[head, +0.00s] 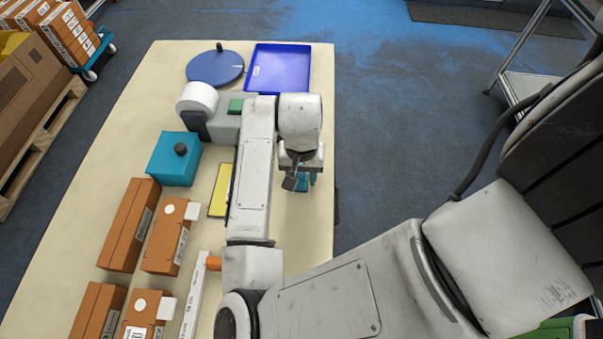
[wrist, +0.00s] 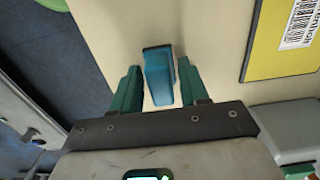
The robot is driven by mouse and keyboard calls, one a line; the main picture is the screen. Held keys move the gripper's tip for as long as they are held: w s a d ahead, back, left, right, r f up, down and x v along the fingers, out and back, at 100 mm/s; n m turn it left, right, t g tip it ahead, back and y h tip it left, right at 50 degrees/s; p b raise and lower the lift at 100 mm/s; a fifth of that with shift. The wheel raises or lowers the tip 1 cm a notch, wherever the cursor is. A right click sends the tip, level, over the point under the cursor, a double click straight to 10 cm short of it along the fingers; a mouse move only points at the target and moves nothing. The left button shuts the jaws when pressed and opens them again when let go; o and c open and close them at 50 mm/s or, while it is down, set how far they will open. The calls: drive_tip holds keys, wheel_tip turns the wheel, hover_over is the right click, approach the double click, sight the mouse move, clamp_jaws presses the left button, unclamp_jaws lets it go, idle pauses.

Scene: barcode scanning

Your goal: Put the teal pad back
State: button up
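A small teal-blue block (wrist: 159,78), which looks like the teal pad, shows between my gripper's green fingers in the wrist view. My gripper (wrist: 160,68) is open around it, with thin strips of pale table showing on both sides. I cannot tell how far the block lies below the fingertips. In the head view my gripper (head: 298,182) points down near the table's right edge, and a bit of teal shows there, mostly hidden by the gripper. A larger teal box (head: 172,160) with a dark knob stands left of my arm.
A blue tray (head: 312,70) and a round blue disc (head: 205,68) lie at the table's far end. Orange boxes (head: 165,240) stand at left. The table's right edge (head: 334,120) is close.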

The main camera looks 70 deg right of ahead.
sight(302, 174)
drive_tip(key=shift+o, duration=1.1)
drive_tip(key=shift+r, duration=0.15)
wheel_tip(302, 174, up, 12)
drive_tip(key=shift+p, duration=0.3)
drive_tip(key=shift+d, duration=0.1)
